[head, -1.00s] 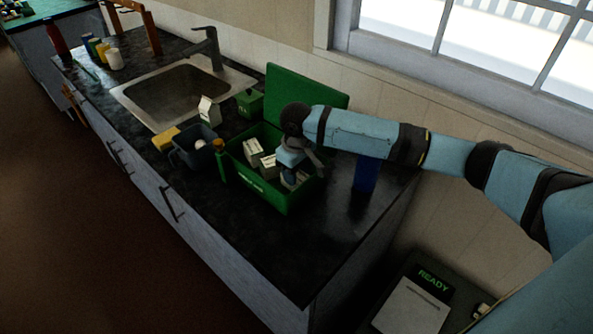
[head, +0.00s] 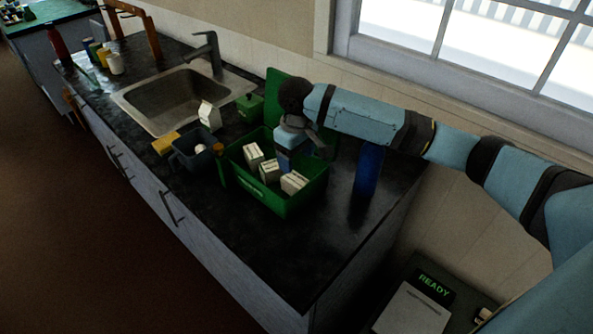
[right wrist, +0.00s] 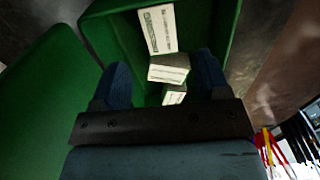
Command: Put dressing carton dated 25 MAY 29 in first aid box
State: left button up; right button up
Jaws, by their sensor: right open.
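The green first aid box (head: 262,197) stands open on the dark counter, its lid (head: 280,88) raised behind it. Several white cartons are inside: one at the left (head: 253,155), one in the middle (head: 270,170) and one at the right (head: 294,182). Their dates are too small to read. In the right wrist view, cartons (right wrist: 158,28) show beyond the fingers in the green box (right wrist: 215,35). My right gripper (head: 285,158) is open and empty above the rear of the box; its spread fingers (right wrist: 158,85) show in the wrist view. My left gripper is not in view.
A blue cylinder (head: 368,168) stands at the right. The sink (head: 180,95) lies farther back; the front counter is clear.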

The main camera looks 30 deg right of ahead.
notch_tip(320, 180, up, 5)
jog(key=shift+r, duration=0.1)
dwell(0.7)
